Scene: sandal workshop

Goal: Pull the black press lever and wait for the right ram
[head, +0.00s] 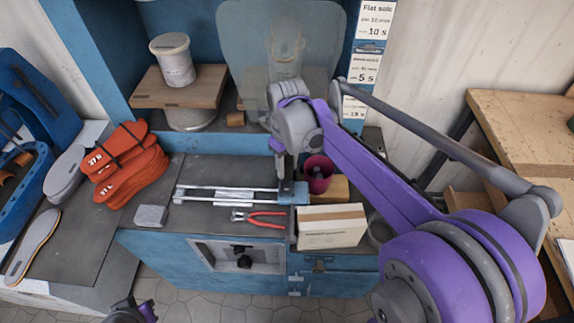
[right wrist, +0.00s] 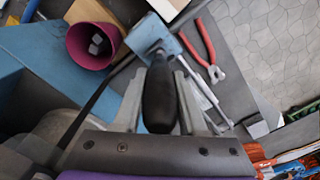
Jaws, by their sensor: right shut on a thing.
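The black press lever (right wrist: 159,98) shows in the right wrist view as a thick rounded handle. My right gripper (right wrist: 160,92) is shut on it, one grey finger on each side. In the head view my right gripper (head: 284,172) points down at the blue block on the bench, and the lever is mostly hidden there. The blue press frame (head: 93,55) stands behind, with a clear panel (head: 243,50) in front of its upper part. I cannot make out the right ram. Part of my left gripper (head: 135,312) shows at the bottom edge; its fingers are unclear.
Close to the lever are a magenta cup (head: 318,174), red-handled pliers (head: 262,218) and a cardboard box (head: 331,226). Orange sandal parts (head: 130,168) and grey soles (head: 65,174) lie at left. A white tub (head: 173,60) stands on a wooden board.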

